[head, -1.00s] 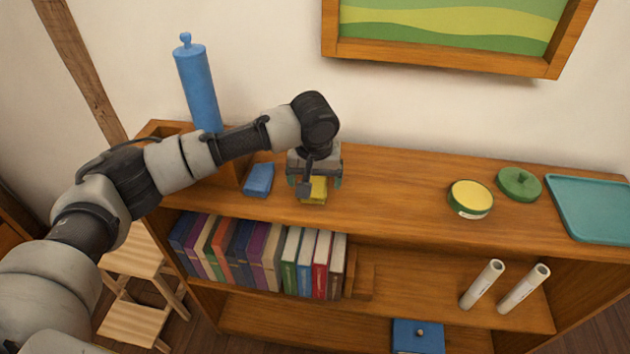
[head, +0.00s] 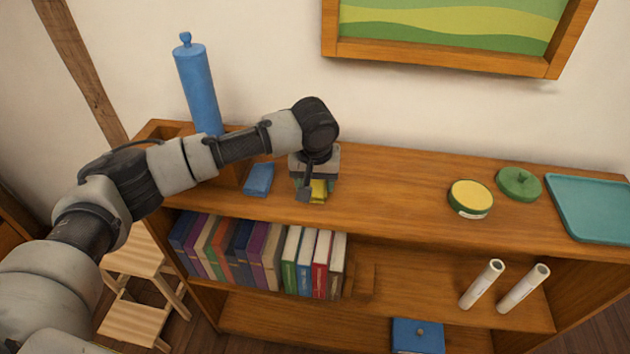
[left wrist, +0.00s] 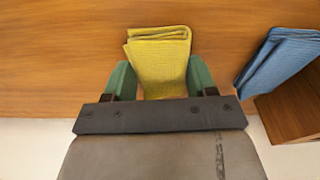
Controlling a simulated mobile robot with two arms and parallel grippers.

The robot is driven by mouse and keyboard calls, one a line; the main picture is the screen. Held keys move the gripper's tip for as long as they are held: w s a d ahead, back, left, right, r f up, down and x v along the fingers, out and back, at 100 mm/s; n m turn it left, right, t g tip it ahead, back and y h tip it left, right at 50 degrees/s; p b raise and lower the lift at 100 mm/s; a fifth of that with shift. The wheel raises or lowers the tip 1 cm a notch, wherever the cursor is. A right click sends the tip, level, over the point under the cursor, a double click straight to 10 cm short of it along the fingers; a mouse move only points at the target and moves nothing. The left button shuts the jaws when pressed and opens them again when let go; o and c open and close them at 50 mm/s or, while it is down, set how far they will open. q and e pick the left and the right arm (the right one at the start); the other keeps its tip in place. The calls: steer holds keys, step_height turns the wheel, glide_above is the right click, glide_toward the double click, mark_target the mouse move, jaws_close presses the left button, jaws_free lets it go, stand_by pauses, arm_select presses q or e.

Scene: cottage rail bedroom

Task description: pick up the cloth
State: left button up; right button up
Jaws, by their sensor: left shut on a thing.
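A folded yellow cloth (head: 318,190) lies on the top of the wooden shelf unit, partly hidden under my left gripper. My left gripper (head: 314,192) points down at it and is shut on it. In the left wrist view the yellow cloth (left wrist: 160,62) sits between the two green fingers (left wrist: 161,82), with its folded end sticking out beyond them. A folded blue cloth (head: 258,180) lies just to the left of the gripper, apart from it. The blue cloth also shows at the right of the left wrist view (left wrist: 280,62). My right gripper is not in view.
A tall blue cylinder (head: 197,90) stands at the back left. A round yellow-topped tin (head: 471,198), a green lid (head: 519,184) and a teal tray (head: 592,208) are at the right. The top's middle is clear.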

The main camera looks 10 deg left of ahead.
arm_select(q)
steer(key=shift+r, duration=0.65)
step_height(320, 180, up, 3)
steer(key=shift+w+b, duration=0.1)
steer(key=shift+b, duration=0.3)
steer(key=s+d+r, duration=0.2)
steer(key=d+r, duration=0.1)
steer(key=d, duration=0.2)
steer(key=s+d+r+b, duration=0.1)
steer(key=d+r, duration=0.2)
steer(key=d, duration=0.3)
steer(key=shift+s+r, duration=0.35)
steer(key=shift+s, duration=0.05)
